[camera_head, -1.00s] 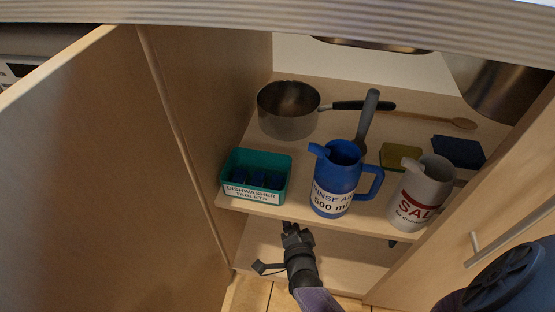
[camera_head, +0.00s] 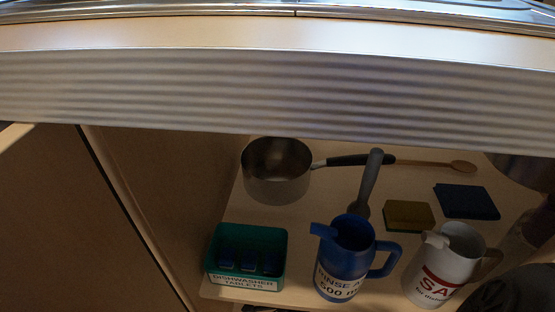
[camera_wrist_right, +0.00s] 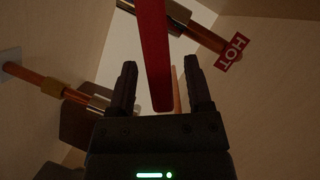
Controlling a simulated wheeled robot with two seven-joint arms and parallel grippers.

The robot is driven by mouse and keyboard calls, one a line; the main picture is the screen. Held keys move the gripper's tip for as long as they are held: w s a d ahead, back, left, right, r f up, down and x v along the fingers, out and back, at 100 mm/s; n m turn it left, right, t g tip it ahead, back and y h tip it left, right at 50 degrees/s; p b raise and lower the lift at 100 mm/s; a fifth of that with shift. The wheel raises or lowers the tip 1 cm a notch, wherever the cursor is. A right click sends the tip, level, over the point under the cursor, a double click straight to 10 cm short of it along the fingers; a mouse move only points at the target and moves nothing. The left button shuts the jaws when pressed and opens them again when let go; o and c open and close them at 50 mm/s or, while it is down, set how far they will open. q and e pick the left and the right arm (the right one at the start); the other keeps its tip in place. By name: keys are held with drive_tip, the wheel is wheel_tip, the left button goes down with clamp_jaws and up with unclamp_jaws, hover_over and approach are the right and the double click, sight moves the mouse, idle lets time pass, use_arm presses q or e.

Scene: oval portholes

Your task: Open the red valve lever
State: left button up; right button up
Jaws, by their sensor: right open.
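The red valve lever (camera_wrist_right: 157,55) hangs down in the right wrist view, its lower end between the two fingers of my right gripper (camera_wrist_right: 167,85). The gripper is open, with a gap visible on each side of the lever. I cannot tell the lever's exact depth relative to the fingertips. A copper pipe with metal fittings (camera_wrist_right: 178,14) runs behind the lever's upper part, and a red tag reading HOT (camera_wrist_right: 233,54) hangs on it.
A second copper pipe (camera_wrist_right: 50,84) comes from the left wall. The shelf holds a pot (camera_head: 277,172), a green tablet box (camera_head: 246,258), a blue jug (camera_head: 343,262), a white jug (camera_head: 445,266), a sponge (camera_head: 408,216) and a blue cloth (camera_head: 466,201). The countertop edge (camera_head: 270,90) overhangs above.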

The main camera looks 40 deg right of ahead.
clamp_jaws()
idle(1.3)
drive_tip(key=shift+r, duration=0.1)
